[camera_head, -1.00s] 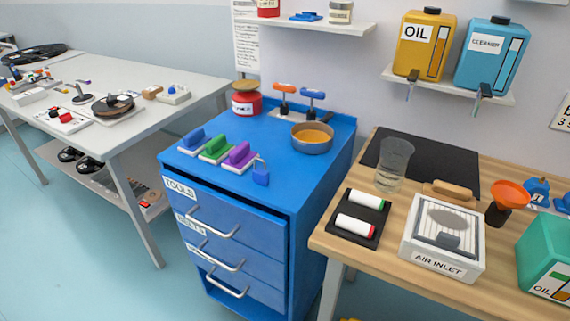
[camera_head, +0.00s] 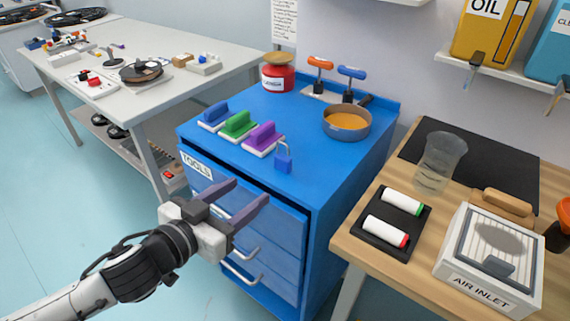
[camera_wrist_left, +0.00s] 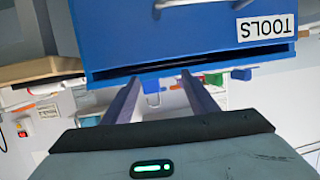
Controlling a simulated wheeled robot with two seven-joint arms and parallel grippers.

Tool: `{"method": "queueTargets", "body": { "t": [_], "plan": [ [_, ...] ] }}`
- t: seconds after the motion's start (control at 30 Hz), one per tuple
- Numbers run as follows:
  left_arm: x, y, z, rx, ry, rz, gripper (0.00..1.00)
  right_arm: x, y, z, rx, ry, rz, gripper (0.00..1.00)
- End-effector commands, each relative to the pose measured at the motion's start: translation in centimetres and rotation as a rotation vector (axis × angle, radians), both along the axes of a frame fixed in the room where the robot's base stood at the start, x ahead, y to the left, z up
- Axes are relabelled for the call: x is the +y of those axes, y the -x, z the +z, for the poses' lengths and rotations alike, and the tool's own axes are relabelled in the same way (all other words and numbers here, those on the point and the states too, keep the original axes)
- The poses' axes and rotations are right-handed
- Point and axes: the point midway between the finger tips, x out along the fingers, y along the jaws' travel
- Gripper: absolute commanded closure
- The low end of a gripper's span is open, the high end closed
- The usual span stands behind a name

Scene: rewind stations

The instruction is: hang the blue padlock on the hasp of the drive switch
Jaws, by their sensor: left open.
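The blue padlock (camera_head: 283,160) stands upright, shackle up, near the front edge of the blue tool cabinet's top (camera_head: 315,175), beside a purple-handled block. My left gripper (camera_head: 251,191) is open and empty in front of the cabinet's top drawer, left of and nearer than the padlock. In the left wrist view, which looks upside down, the padlock (camera_wrist_left: 153,86) shows small between the fingers, past the cabinet edge. I cannot clearly make out the drive switch or its hasp; a white box with red parts (camera_head: 91,83) lies on the grey table. My right gripper is out of view.
Blue, green (camera_head: 238,124) and purple (camera_head: 262,137) handled blocks stand left of the padlock. A pan (camera_head: 347,122) and a red jar (camera_head: 278,74) stand behind. The grey table (camera_head: 190,84) is at left, a wooden bench (camera_head: 350,245) at right.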

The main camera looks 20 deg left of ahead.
Motion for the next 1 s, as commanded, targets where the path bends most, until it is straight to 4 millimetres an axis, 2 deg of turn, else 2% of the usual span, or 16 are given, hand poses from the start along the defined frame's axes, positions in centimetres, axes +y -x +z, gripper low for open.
{"method": "queueTargets", "body": {
  "t": [0.03,0.1,0.23,0.6,0.77,1.0],
  "plan": [
    [-0.3,-0.4,1.6,-0.042,0.003,-0.033,0.47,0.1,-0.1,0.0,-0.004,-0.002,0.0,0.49],
    [-0.6,-0.7,3.2,-0.075,0.021,-0.064,0.47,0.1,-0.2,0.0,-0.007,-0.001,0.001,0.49],
    [-1.2,-1.0,4.6,-0.102,0.043,-0.096,0.47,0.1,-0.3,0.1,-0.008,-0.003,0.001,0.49],
    [-2.7,-4.9,4.2,-0.104,0.048,-0.098,0.47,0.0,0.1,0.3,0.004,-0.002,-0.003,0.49],
    [-3.0,-5.6,3.9,-0.103,0.047,-0.098,0.47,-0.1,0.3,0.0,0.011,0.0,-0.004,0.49],
    [-4.8,-8.2,3.1,-0.104,0.047,-0.099,0.47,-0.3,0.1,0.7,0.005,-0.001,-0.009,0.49]
  ]
}}
